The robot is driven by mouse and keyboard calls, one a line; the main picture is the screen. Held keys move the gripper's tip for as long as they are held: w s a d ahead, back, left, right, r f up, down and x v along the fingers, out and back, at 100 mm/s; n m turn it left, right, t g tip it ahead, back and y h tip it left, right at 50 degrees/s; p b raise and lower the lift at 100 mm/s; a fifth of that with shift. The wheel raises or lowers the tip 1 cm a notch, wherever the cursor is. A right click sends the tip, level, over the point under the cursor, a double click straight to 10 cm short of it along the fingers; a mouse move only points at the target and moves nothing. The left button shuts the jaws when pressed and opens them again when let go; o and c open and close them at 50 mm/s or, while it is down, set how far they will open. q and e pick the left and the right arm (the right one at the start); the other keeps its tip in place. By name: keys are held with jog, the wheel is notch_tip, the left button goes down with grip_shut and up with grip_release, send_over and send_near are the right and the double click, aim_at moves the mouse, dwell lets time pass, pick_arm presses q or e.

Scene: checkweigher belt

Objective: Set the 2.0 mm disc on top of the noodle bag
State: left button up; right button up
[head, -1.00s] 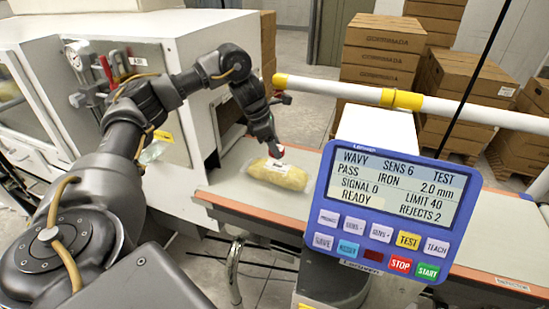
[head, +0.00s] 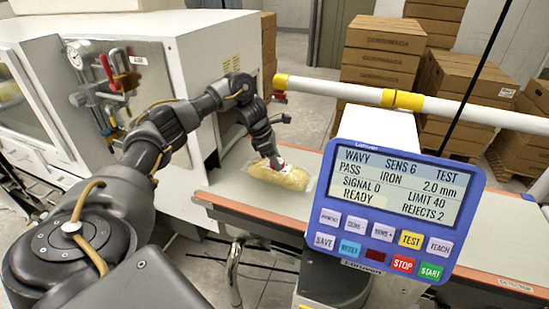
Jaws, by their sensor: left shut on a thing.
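The noodle bag (head: 292,178), clear with yellow noodles inside, lies on the conveyor belt (head: 340,217) just outside the white machine's opening. My left gripper (head: 277,164) points down at the top of the bag's left part. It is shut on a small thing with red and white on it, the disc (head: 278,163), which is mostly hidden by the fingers. I cannot tell whether the disc touches the bag. The right gripper is out of view.
A blue control panel (head: 390,208) stands in front of the belt and reads IRON 2.0 mm, READY. A white and yellow rail (head: 400,99) runs behind the belt. The white machine (head: 180,45) stands to the left, cardboard boxes (head: 385,50) behind.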

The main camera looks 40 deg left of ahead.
pick_arm(q)
jog(key=shift+f, duration=0.15)
jog(key=o, duration=1)
jog(key=shift+r, duration=0.5)
jog(key=p+v, duration=0.2)
jog(key=v, duration=0.9)
jog(key=shift+s+a+r, duration=0.1)
jog(key=shift+s+r, duration=0.1)
jog(key=shift+w, duration=0.1)
